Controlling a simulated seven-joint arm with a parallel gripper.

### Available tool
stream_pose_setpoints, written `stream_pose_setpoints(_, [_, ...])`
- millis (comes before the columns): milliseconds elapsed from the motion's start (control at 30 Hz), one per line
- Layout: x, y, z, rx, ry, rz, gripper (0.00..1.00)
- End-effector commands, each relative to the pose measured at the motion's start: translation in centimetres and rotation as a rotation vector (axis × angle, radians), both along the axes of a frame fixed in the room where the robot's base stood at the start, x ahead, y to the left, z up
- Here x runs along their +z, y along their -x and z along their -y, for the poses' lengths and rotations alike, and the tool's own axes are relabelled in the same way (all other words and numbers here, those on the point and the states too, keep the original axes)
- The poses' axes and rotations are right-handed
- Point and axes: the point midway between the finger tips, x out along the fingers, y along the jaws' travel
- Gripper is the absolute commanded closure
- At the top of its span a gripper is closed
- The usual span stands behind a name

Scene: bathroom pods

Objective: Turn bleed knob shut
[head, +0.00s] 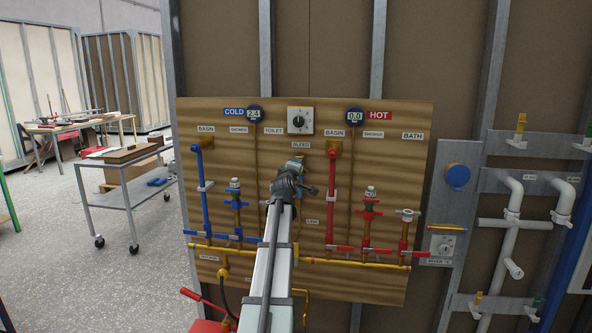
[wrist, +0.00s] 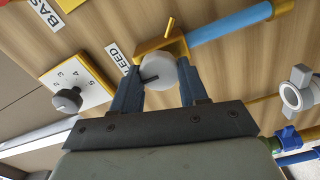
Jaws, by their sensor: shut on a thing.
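The bleed knob (wrist: 160,73) is a round grey-white knob with a dark mark on its face. It sits on a brass fitting (wrist: 165,48) at the end of a blue pipe, beside a label (wrist: 119,58) of which "EED" is readable. My gripper (wrist: 160,88) is shut on the knob, with one dark blue finger on each side of it. In the head view my gripper (head: 292,180) is against the board just below the "BLEED" label (head: 301,144), and my arm hides the knob there.
A dial (head: 300,120) is above the gripper and shows close by in the wrist view (wrist: 68,98). A red pipe (head: 332,195) runs just right of my gripper and blue pipes (head: 205,185) stand to the left. Gauges (head: 254,114) top the wooden board (head: 420,125).

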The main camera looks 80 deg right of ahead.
Motion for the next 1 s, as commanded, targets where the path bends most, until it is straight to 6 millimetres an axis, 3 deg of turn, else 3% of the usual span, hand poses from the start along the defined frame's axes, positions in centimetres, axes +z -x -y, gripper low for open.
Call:
stream_pose_setpoints(300, [-0.01, 0.00, -0.02, 0.000, 0.000, -0.005, 0.87])
stream_pose_setpoints(333, [-0.01, 0.00, -0.02, 0.000, 0.000, -0.005, 0.55])
stream_pose_setpoints(567, [-0.01, 0.00, -0.01, 0.000, 0.000, -0.003, 0.33])
stream_pose_setpoints(1000, [-0.03, 0.01, -0.69, 0.000, 0.000, -0.002, 0.31])
